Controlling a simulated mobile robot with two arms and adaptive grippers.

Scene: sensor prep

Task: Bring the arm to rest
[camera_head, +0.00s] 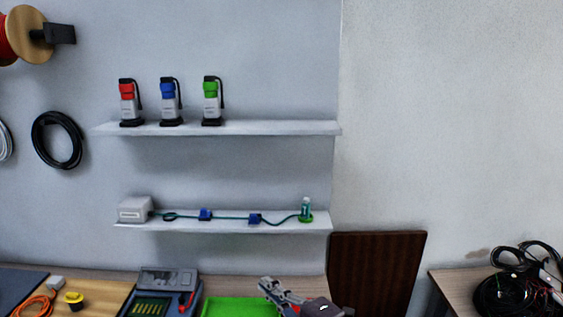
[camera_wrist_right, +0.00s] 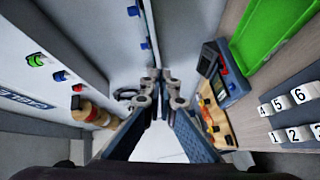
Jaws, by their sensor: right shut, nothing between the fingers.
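My right gripper (camera_head: 270,285) shows at the bottom middle of the head view, above the bench and over the green tray (camera_head: 225,306). In the right wrist view the two fingers of my right gripper (camera_wrist_right: 161,78) come together, shut, with nothing held between them. The arm behind it is mostly cut off by the bottom edge of the head view. My left gripper is in neither view.
A blue-grey meter case (camera_head: 165,283) stands left of the tray. The lower shelf (camera_head: 230,222) holds a white box, a cable and a small vial; the upper shelf (camera_head: 270,128) holds three coloured devices. A dark brown panel (camera_head: 377,270) stands right. Numbered white blocks (camera_wrist_right: 283,103) lie on the bench.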

